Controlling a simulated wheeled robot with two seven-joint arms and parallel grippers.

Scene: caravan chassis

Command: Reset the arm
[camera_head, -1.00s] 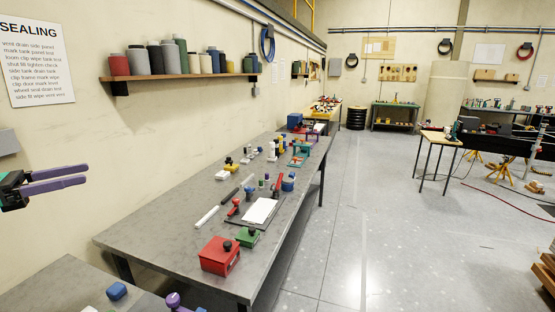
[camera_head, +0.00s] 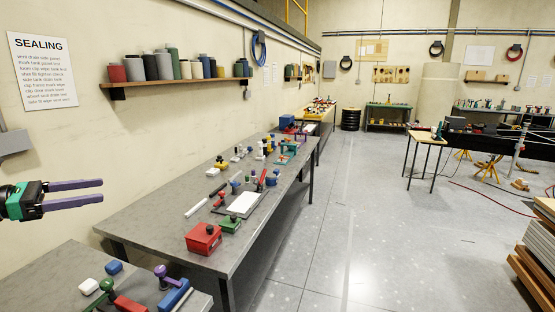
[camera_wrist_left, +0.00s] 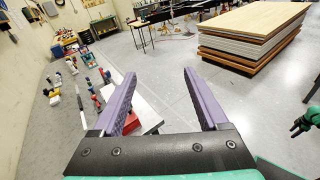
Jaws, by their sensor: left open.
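My left gripper (camera_head: 102,193) comes in from the left edge in the head view, with two purple fingers on a black and green body. It is open, empty and in the air in front of the wall, above the level of the benches. In the left wrist view its two purple fingers (camera_wrist_left: 158,80) stand wide apart with nothing between them. In the same view a dark and green part at the right edge (camera_wrist_left: 302,124) may be my right gripper; its jaws are too small to tell.
A long grey bench (camera_head: 150,222) holds a red box (camera_head: 204,239), a green box (camera_head: 230,225), a white sheet and several small tools. A nearer bench (camera_head: 50,270) holds colored tools. Stacked boards (camera_wrist_left: 250,35) stand on the floor, also at the right edge of the head view (camera_head: 538,250). The aisle floor is clear.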

